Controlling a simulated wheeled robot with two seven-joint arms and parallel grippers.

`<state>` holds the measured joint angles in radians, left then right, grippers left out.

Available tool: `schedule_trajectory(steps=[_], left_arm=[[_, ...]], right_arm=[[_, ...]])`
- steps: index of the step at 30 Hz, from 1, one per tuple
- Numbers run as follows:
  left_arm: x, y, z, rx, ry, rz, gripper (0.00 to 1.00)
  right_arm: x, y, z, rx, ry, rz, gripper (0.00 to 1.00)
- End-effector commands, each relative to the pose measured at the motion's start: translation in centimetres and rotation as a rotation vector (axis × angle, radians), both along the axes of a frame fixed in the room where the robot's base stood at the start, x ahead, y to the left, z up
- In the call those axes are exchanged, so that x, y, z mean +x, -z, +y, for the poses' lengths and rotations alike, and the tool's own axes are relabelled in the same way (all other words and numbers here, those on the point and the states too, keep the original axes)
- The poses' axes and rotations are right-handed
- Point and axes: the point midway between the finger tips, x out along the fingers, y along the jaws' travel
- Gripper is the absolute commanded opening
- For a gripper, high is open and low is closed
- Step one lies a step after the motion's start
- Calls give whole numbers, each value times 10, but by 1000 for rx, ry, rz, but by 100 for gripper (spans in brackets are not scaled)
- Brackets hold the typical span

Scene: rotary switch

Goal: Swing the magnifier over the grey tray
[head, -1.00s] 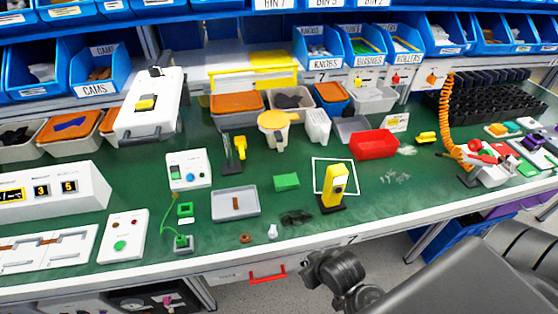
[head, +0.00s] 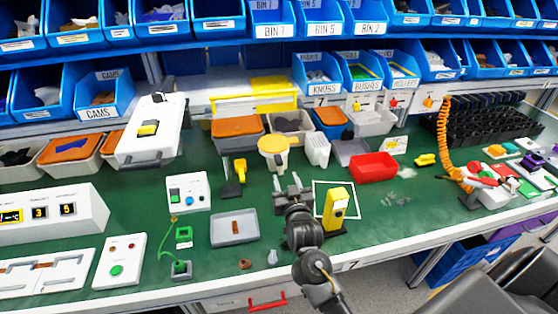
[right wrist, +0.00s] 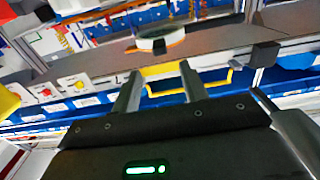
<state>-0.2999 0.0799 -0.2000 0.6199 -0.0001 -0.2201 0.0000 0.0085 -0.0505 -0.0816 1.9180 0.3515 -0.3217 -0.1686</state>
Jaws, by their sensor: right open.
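The magnifier, as far as I can tell, is the round cream disc with a yellow rim (head: 273,147) at the back middle of the green bench in the head view. The grey tray (head: 234,228) lies flat nearer the front, to the left, with a small brown piece in it. The disc is behind the tray, not above it. My right gripper (head: 289,186) is open and empty, in front of the disc and to the right of the tray. Its two spread fingers also show in the right wrist view (right wrist: 160,88). My left gripper is out of view.
A yellow upright device (head: 336,208) stands close to the right of my right gripper. A red bin (head: 374,167) lies farther right. A white switch box (head: 188,193) stands behind the tray. Blue bins (head: 317,73) line the back.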

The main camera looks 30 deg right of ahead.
Motion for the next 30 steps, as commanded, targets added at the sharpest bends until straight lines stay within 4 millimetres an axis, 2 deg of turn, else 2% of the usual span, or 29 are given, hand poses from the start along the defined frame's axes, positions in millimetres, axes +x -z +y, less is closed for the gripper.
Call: schedule_trajectory(steps=[15, 21, 30], left_arm=[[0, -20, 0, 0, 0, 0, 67], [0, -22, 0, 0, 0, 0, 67], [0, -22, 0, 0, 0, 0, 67]], right_arm=[[83, -2, -22, -2, 0, 0, 44], [98, -1, -26, 0, -1, 1, 44], [99, 0, -26, 0, -1, 1, 44]])
